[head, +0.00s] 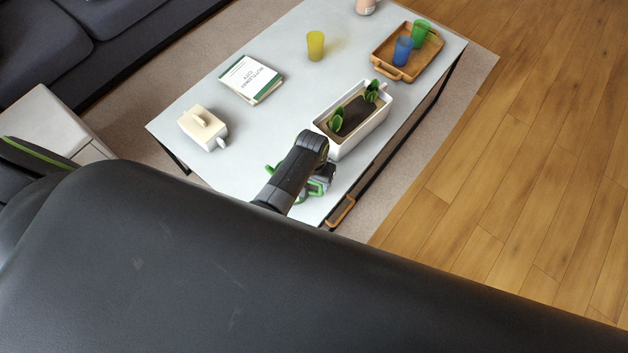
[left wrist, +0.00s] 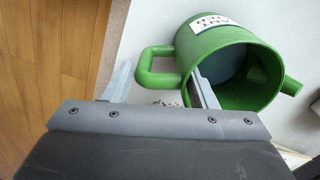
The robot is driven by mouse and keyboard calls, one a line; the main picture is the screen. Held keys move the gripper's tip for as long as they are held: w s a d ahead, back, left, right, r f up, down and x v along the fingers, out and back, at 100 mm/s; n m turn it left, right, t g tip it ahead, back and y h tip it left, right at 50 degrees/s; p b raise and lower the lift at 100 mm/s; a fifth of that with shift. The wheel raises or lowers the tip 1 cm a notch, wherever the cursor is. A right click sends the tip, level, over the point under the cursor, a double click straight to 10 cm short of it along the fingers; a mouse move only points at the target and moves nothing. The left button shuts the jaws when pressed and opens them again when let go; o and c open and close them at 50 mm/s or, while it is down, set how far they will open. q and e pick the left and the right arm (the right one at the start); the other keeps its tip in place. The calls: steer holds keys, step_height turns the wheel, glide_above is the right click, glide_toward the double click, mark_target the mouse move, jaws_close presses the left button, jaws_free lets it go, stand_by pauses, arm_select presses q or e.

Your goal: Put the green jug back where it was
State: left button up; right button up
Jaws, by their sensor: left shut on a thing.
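The green jug (left wrist: 220,60), with a white label, a loop handle and a spout, fills much of the left wrist view. My left gripper (left wrist: 163,88) is shut on it at the handle, one finger outside the handle and the other near the rim. In the head view only bits of the green jug (head: 270,170) show; my own arm hides most of it. There my left gripper (head: 320,184) is over the near end of the white table (head: 230,165). I cannot tell whether the jug touches the table. My right gripper is not in view.
A white planter (head: 372,132) with green plants stands just beyond my gripper. A cream lidded dish (head: 203,126), a book (head: 250,79) and a yellow cup (head: 315,46) stand left of it. A wooden tray (head: 390,72) holds a blue cup (head: 402,50) and a green cup (head: 420,33).

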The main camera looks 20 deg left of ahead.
arm_select(q)
steer(key=shift+f, duration=0.1)
steer(key=o, duration=1.2)
steer(key=shift+a+r+p, duration=0.15)
steer(key=shift+r+p, duration=1.3)
steer(key=shift+r, duration=4.65)
